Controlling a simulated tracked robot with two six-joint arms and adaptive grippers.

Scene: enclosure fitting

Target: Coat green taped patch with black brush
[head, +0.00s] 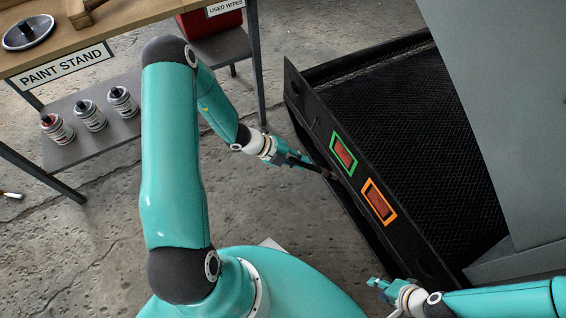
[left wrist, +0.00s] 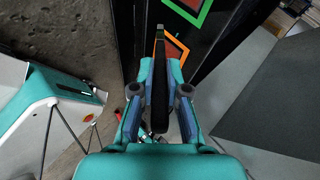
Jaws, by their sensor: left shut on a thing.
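The green taped patch (head: 343,154) is a reddish-brown rectangle framed in green tape on the black panel. Its corner shows at the top of the left wrist view (left wrist: 190,6). My left gripper (head: 308,163) is shut on the black brush (left wrist: 159,90), left of the patch in the head view. The brush (head: 323,171) points toward the panel, its tip near the patch's lower left side; I cannot tell whether it touches. My right gripper (head: 379,285) is at the bottom right, away from the patches; its jaw state is unclear.
An orange taped patch (head: 379,201) sits beside the green one, and behind the brush in the left wrist view. The black panel edges a mesh-lined enclosure (head: 400,110). A paint stand (head: 110,40) with several cans below is at upper left. Concrete floor lies between.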

